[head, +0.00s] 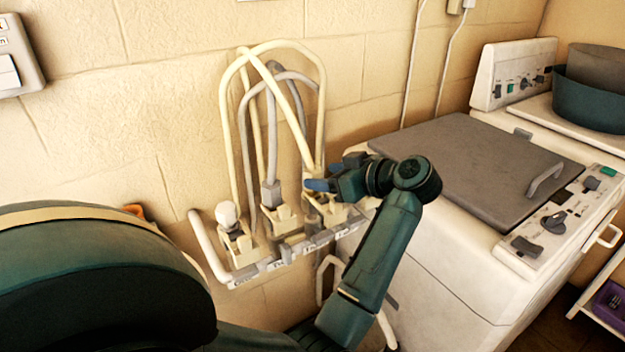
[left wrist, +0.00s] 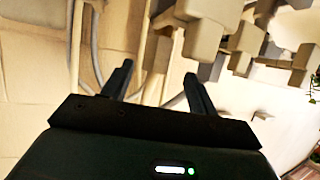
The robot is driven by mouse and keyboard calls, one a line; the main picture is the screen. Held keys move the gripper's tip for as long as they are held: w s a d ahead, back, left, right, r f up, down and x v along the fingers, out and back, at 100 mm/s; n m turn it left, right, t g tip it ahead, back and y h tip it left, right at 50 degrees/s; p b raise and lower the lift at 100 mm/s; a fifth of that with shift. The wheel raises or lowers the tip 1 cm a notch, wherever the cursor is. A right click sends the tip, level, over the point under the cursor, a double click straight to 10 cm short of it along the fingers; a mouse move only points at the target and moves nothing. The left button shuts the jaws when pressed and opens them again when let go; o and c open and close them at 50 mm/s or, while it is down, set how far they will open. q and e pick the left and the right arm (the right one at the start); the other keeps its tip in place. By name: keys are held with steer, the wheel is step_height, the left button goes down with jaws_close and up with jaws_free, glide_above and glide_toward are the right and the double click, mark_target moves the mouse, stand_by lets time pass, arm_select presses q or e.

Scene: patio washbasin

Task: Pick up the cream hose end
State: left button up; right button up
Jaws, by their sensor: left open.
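Cream hoses (head: 227,120) loop up the wall above a rack. One cream hose's lower end (head: 318,168) comes down at the rack's right holder, right by my left gripper. My left gripper (head: 318,185) is open, its blue-tipped fingers pointing left at that holder (head: 328,212). The gripper partly hides the hose end there. In the left wrist view the two dark fingers (left wrist: 158,88) are apart, with a cream upright part (left wrist: 156,65) beyond and between them. I cannot tell whether they touch it. My right gripper is not in view.
A grey hose end (head: 271,193) stands in the middle holder, and a white knob (head: 228,213) in the left one. The rack (head: 208,248) juts from the wall. A twin-tub washer (head: 440,235) with a grey lid (head: 470,150) stands close on the right.

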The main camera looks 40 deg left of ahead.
mark_target(306, 175)
arm_select(q)
steer(key=shift+w+p+x, duration=0.2)
steer(key=shift+p+x, duration=0.45)
steer(key=shift+x, duration=2.9)
steer(key=shift+f, duration=0.1)
steer(key=shift+c, duration=0.5)
steer(key=c, duration=1)
